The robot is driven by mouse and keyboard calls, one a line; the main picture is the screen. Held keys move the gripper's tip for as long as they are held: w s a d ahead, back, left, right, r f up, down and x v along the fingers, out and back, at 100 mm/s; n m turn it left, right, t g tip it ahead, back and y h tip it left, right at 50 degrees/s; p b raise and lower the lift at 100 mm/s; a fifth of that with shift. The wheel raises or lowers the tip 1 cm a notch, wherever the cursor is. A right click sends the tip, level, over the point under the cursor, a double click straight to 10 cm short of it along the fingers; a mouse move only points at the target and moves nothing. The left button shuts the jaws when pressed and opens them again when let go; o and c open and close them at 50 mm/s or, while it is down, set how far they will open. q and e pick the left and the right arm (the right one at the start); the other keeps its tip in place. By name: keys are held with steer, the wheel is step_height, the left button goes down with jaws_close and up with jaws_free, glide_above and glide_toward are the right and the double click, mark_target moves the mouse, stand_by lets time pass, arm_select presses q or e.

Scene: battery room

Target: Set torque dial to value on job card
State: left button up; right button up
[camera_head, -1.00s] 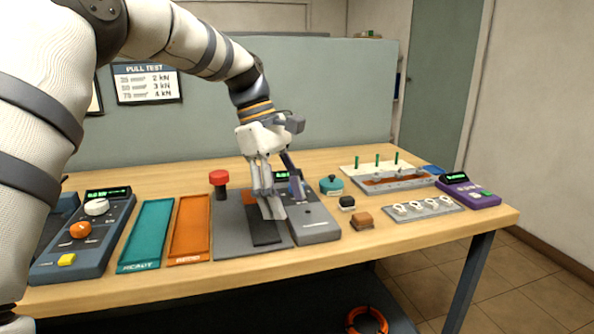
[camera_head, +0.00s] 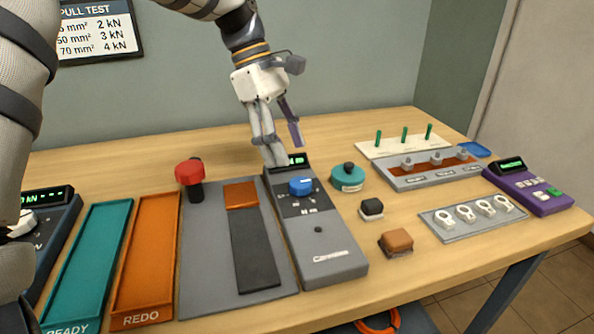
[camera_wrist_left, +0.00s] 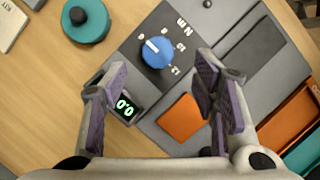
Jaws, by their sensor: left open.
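A grey torque unit with a blue dial (camera_head: 300,186) sits on the bench in the head view. The blue dial (camera_wrist_left: 157,52) also shows in the left wrist view, with a white pointer line, numbers around it and the marking Nm. The unit's small green display (camera_wrist_left: 125,107) reads what looks like 0.0. My left gripper (camera_head: 284,155) is open and empty above the display end of the unit. In the left wrist view its two fingers (camera_wrist_left: 163,88) are apart, with the dial just beyond them, not touched. My right gripper is not in view. No job card can be made out.
A red knob (camera_head: 189,173) stands left of the unit on a grey plate. A teal round piece (camera_head: 347,179), a black block (camera_head: 371,208) and a brown block (camera_head: 396,242) lie to its right. Teal and orange trays are at the left. A wall sign (camera_head: 99,27) lists pull test values.

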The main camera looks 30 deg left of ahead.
mark_target(301, 182)
arm_select(q)
steer(key=x, duration=0.6)
steer(key=shift+w+f, duration=0.1)
steer(key=shift+f, duration=0.25)
steer(key=c, duration=1.2)
steer(key=shift+o, duration=0.2)
